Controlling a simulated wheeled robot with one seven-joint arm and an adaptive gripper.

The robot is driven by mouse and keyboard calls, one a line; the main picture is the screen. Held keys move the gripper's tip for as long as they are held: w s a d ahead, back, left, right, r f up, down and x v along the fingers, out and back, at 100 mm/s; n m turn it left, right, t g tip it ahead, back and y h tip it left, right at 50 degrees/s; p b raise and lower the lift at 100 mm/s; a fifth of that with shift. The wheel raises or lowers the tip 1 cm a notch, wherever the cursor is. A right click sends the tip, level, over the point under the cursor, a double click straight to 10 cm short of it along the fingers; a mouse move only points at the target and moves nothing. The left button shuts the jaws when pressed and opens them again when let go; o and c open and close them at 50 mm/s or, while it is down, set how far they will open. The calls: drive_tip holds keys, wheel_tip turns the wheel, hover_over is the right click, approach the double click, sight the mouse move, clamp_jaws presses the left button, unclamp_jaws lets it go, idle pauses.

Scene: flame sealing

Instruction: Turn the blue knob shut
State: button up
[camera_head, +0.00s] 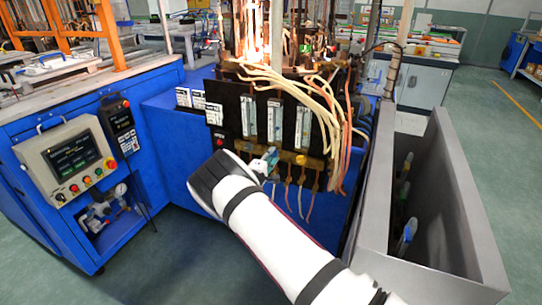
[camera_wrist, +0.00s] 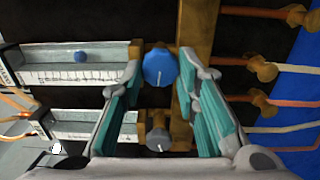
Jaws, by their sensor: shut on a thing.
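The blue knob (camera_wrist: 158,67) shows in the wrist view at the end of a clear flowmeter tube, on a brass block. A short pale line marks its face. My gripper (camera_wrist: 161,73) has its two teal-padded fingers on either side of the knob, shut on it with the tips near its edges.
A grey knob (camera_wrist: 158,140) sits beside the blue one, below it in the wrist view, close to my fingers. Pale hoses (camera_head: 312,92) hang right of the flowmeters (camera_head: 274,120). A grey metal bin (camera_head: 375,195) stands right of my arm. A control box (camera_head: 70,158) is at left.

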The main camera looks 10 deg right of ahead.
drive_tip(key=shift+m+p, duration=0.3)
drive_tip(key=shift+m, duration=0.5)
drive_tip(key=o, duration=1.2)
drive_tip(key=shift+c, duration=0.2)
drive_tip(key=v, duration=1.2)
